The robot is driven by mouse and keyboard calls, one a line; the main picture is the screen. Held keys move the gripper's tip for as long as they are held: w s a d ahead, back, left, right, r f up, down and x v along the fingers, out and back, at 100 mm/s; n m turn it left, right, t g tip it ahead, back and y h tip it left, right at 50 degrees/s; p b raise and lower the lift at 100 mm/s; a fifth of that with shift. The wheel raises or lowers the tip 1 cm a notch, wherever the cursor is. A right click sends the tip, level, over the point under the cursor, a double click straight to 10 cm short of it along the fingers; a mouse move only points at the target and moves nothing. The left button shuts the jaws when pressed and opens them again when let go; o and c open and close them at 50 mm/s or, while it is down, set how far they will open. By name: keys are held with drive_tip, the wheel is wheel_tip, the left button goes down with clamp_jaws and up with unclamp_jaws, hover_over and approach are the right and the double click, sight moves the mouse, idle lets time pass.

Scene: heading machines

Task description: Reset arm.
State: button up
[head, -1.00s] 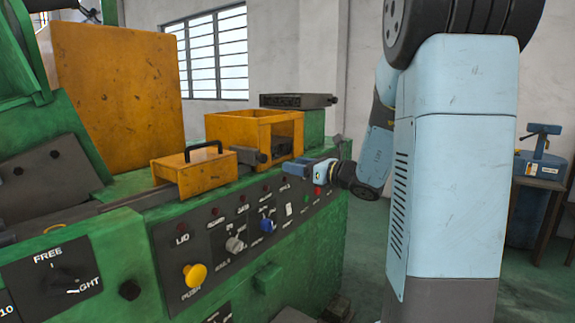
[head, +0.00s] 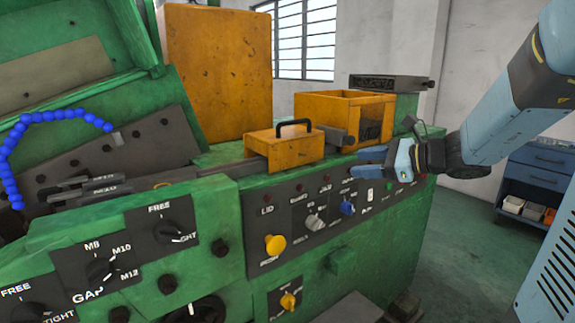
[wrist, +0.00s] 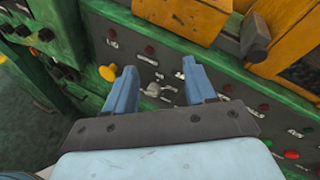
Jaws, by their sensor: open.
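My gripper (head: 378,157) is open and empty in front of the right part of the green machine's control panel (head: 297,203). In the wrist view my gripper (wrist: 158,80) shows its two blue fingers spread apart, with the panel and a grey lever switch (wrist: 155,90) visible between and beyond them. My arm (head: 515,110) reaches in from the right in the head view. The fingertips appear apart from the panel, though the exact gap is hard to tell.
A yellow box with a black handle (head: 284,150) and an open yellow bin (head: 345,112) sit on the machine top. A yellow push button (head: 274,244) and a blue switch (head: 347,207) are on the panel. A blue drawer cabinet (head: 540,180) stands behind right, with clear floor before it.

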drive_tip(key=s+a+f+n+g+h, duration=0.1)
drive_tip(key=s+a+n+g+h, duration=0.1)
drive_tip(key=s+n, duration=0.4)
drive_tip(key=s+a+f+n+g+h, duration=0.1)
drive_tip(key=s+f+n+g+h, duration=0.2)
drive_tip(key=s, duration=0.4)
drive_tip(key=s+d+r+n+t+h, duration=0.1)
drive_tip(key=s+d+n+t+h, duration=0.1)
drive_tip(key=s+d+n+h, duration=0.5)
drive_tip(key=s+n, duration=0.1)
drive_tip(key=n, duration=0.3)
drive_tip(key=shift+r, duration=0.2)
drive_tip(key=shift+s, duration=0.1)
drive_tip(key=shift+c, duration=0.3)
